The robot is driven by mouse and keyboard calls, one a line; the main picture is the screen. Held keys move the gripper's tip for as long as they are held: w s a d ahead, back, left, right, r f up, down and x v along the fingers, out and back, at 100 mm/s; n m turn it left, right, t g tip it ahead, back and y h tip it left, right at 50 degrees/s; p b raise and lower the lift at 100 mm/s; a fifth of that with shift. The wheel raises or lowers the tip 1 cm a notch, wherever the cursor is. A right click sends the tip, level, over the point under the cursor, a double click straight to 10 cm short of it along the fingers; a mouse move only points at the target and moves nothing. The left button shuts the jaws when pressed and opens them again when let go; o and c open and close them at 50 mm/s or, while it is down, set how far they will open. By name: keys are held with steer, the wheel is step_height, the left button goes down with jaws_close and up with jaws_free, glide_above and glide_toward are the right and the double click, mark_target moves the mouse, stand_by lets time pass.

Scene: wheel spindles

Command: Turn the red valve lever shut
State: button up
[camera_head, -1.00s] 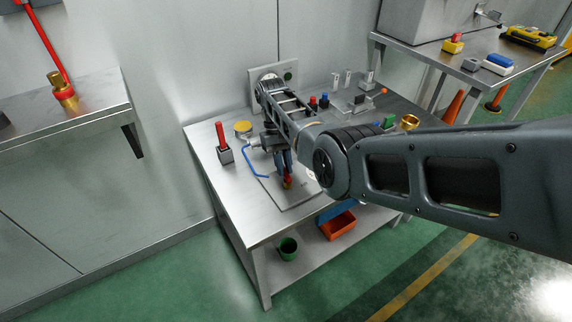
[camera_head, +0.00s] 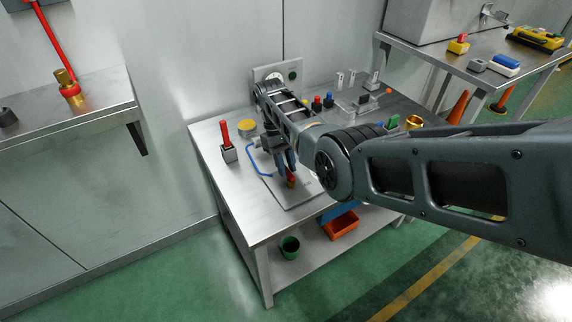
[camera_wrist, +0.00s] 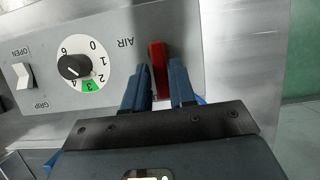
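The red valve lever (camera_wrist: 158,68) stands beside the word AIR on a grey panel in the wrist view. In the head view the lever (camera_head: 291,174) shows as a small red piece above a brass-coloured part. My gripper (camera_wrist: 161,82) has one blue finger on each side of the lever, close against it with almost no gap, and appears shut on it. In the head view my gripper (camera_head: 286,163) points down at the lever, and the fingers partly hide it.
A black dial (camera_wrist: 75,67) and a white rocker switch (camera_wrist: 22,75) sit on the same panel. A red handle in a grey block (camera_head: 228,152), a yellow-topped round item (camera_head: 246,128) and a blue hose (camera_head: 254,160) are left of my gripper. The table's front left (camera_head: 237,205) is clear.

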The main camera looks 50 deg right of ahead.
steer(key=o, duration=0.3)
steer(key=v, duration=0.7)
steer(key=shift+w+r+b, duration=0.2)
steer(key=shift+r+b, duration=0.15)
steer(key=shift+b, duration=0.05)
